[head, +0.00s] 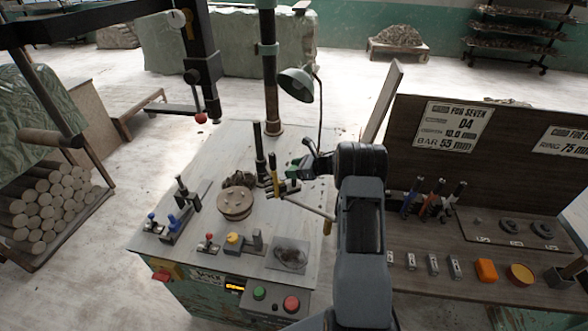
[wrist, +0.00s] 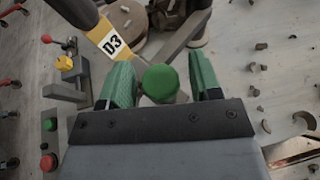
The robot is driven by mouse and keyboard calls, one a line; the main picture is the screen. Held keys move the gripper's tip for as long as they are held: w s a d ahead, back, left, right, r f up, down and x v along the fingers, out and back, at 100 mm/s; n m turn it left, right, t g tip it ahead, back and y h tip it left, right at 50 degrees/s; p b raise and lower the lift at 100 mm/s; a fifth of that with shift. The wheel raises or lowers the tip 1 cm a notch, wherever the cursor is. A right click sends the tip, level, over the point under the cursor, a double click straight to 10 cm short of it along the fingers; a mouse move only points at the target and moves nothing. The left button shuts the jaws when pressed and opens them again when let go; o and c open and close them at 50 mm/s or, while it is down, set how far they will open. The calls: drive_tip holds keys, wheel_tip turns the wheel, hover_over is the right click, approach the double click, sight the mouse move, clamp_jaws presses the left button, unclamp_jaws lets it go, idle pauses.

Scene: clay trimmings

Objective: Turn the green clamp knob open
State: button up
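The green clamp knob (wrist: 160,80) shows in the middle of the wrist view as a round green cap. My gripper (wrist: 161,82) is open, with one green finger on each side of the knob and a visible gap on both sides. What lies beneath the knob is mostly hidden by the cap and my gripper. In the head view my gripper (head: 294,171) is over the right part of the grey bench top (head: 222,158), beside the dark post. I cannot separate the knob from my green fingers there.
A handle with a yellow D3 tag (wrist: 112,43) stands close to my left finger in the wrist view. A round wooden disc (head: 235,203), a yellow knob (head: 233,238) and several small levers stand on the bench. A green lamp (head: 296,84) hangs behind my gripper.

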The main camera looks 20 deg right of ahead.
drive_tip(key=c, duration=0.9)
drive_tip(key=shift+o, duration=0.2)
drive_tip(key=m+t+h+b, duration=0.1)
drive_tip(key=b, duration=0.2)
drive_tip(key=f+m+h+b, duration=0.1)
drive_tip(key=b, duration=0.3)
drive_tip(key=shift+t, duration=0.4)
drive_tip(key=m+t+h+b, duration=0.1)
drive_tip(key=m+h+b, duration=0.2)
drive_tip(key=b, duration=0.4)
drive_tip(key=shift+t, duration=0.3)
drive_tip(key=m+h+b, duration=0.2)
drive_tip(key=h+b, duration=0.1)
drive_tip(key=b, duration=0.2)
drive_tip(key=m+h+b, duration=0.3)
drive_tip(key=b, duration=0.2)
drive_tip(key=shift+a+r+m+t+b, duration=0.1)
drive_tip(key=shift+r+m+t+b, duration=0.1)
drive_tip(key=shift+m+t+b, duration=0.15)
drive_tip(key=m+h+b, duration=0.1)
drive_tip(key=m+g+h+b, duration=0.1)
drive_tip(key=m+h+b, duration=0.1)
drive_tip(key=shift+r+h, duration=0.2)
drive_tip(key=shift+h, duration=0.1)
drive_tip(key=shift+r+m+g+h+b, duration=0.15)
drive_tip(key=shift+m+g+h+b, duration=0.4)
drive_tip(key=shift+m+h, duration=0.55)
drive_tip(key=shift+h, duration=0.3)
drive_tip(key=o, duration=0.9)
